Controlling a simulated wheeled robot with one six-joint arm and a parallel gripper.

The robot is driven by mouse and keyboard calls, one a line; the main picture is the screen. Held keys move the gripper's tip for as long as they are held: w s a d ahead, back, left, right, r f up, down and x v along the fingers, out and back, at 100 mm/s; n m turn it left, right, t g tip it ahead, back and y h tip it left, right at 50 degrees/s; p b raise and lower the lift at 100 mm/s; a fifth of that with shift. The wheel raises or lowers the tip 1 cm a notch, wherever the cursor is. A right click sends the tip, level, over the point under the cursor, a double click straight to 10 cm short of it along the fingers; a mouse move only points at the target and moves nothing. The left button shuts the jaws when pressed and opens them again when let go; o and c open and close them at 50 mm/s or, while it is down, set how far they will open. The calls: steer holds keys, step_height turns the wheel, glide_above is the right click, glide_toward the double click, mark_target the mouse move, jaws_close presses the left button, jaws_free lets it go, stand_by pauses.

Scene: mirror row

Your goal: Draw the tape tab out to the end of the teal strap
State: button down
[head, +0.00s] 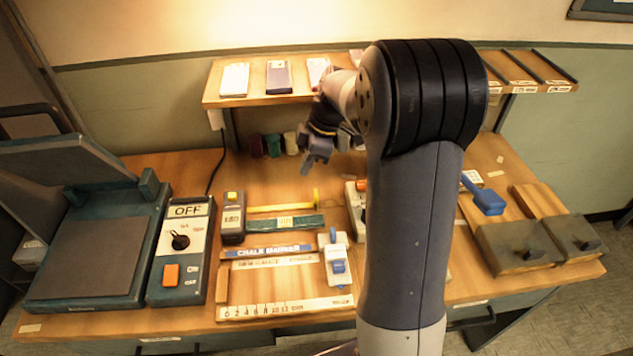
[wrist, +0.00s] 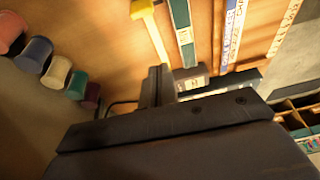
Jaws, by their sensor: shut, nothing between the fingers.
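The tape case (head: 233,218) is dark grey with a pale label and stands left of the teal strap. The yellow tape (head: 280,208) runs right from it to the upright yellow tab (head: 316,197). The teal strap (head: 303,223) lies in front of the tape, parallel to it. The tab appears close to the strap's right end, slightly left of it. The wrist view also shows the tab (wrist: 143,9) and the strap (wrist: 181,22), whose far end is cut off. My gripper (head: 314,166) is shut and empty, above the table behind the tab and apart from it.
Several coloured spools (wrist: 57,72) stand at the table's back. A chalk marker strip (head: 268,251) and a ruler (head: 285,308) lie in front. A control box (head: 184,250) is at left. A raised shelf (head: 258,98) runs behind; my arm hides part of the right side.

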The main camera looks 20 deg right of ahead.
mark_target(316, 199)
steer(key=x, duration=0.7)
steer(key=p+x, duration=0.1)
steer(key=x, duration=0.2)
steer(key=shift+w+d+f, duration=0.15)
steer(key=shift+w+f, duration=0.15)
steer(key=shift+w, duration=0.05)
steer(key=d, duration=0.1)
steer(key=d+p, duration=0.1)
steer(key=d, duration=0.1)
steer(key=shift+s+d+r, duration=0.1)
steer(key=shift+s+d, duration=0.1)
steer(key=shift+s, duration=0.15)
steer(key=shift+d, duration=0.3)
